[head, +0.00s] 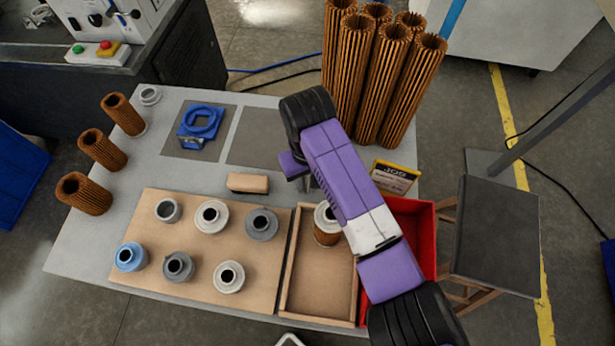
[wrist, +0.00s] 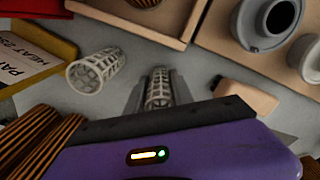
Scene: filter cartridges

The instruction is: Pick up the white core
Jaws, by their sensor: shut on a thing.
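My gripper (wrist: 158,92) is low over the grey table, with its two dark fingers shut on a pale lattice core (wrist: 158,84). The held core stands between the fingers and looks greyish white in the shade. A second white lattice core (wrist: 97,72) lies on its side on the table, apart from and to the left of the fingers in the wrist view. In the head view my gripper (head: 310,184) is beneath my purple arm, which hides most of the fingers and both cores.
A tan block (head: 248,183) lies close to the gripper. A wooden tray (head: 287,285) holds a capped cartridge (head: 327,232); a board (head: 140,268) carries several end caps. Tall brown pleated filters (head: 350,85) and a yellow-edged sign (head: 395,177) stand nearby. A red bin (head: 425,225) is at right.

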